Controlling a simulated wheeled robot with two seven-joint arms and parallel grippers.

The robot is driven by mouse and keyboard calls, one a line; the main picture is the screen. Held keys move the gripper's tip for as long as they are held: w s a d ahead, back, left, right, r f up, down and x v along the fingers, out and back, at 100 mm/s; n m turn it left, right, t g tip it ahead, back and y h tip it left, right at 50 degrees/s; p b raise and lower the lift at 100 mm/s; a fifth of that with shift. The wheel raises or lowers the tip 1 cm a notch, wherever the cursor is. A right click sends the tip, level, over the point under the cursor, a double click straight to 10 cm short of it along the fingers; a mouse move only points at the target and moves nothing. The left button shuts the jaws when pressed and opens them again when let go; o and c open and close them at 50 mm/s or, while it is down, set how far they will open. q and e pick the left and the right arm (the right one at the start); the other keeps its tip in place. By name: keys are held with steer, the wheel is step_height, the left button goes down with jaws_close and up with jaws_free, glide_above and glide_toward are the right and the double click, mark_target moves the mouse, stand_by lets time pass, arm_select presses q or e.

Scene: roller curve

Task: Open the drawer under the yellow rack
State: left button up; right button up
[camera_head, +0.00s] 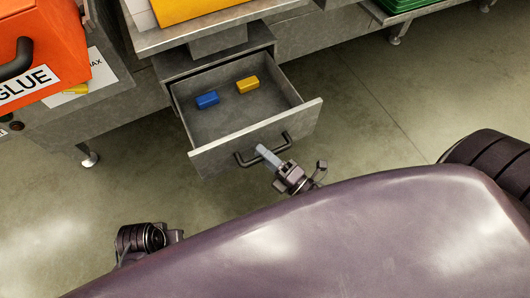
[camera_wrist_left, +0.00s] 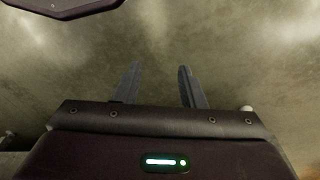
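The grey drawer (camera_head: 205,158) stands pulled well out of its cabinet, under the worktop that carries the yellow rack (camera_head: 185,8). A blue block (camera_head: 207,100) and a yellow block (camera_head: 247,85) lie apart inside it. The dark bar handle (camera_head: 243,160) is on its front panel. My right gripper (camera_head: 265,154) is at the handle, its pale finger lying across the bar. The other finger is hidden, so whether it is shut on the bar does not show. My left gripper (camera_wrist_left: 158,85) is open and empty above the floor, away from the drawer.
An orange box (camera_head: 55,40) marked GLUE stands on the bench at the left. A green crate (camera_head: 400,5) is at the top right. Metal bench feet (camera_head: 90,158) stand on the floor. The concrete floor (camera_head: 370,110) right of the drawer is clear.

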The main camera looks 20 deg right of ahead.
arm_select(q)
steer(key=shift+w+f, duration=0.3)
steer(key=shift+f, duration=0.2)
arm_select(e)
steer(key=v, duration=0.7)
steer(key=shift+s+d, duration=0.15)
steer(key=shift+s, duration=0.2)
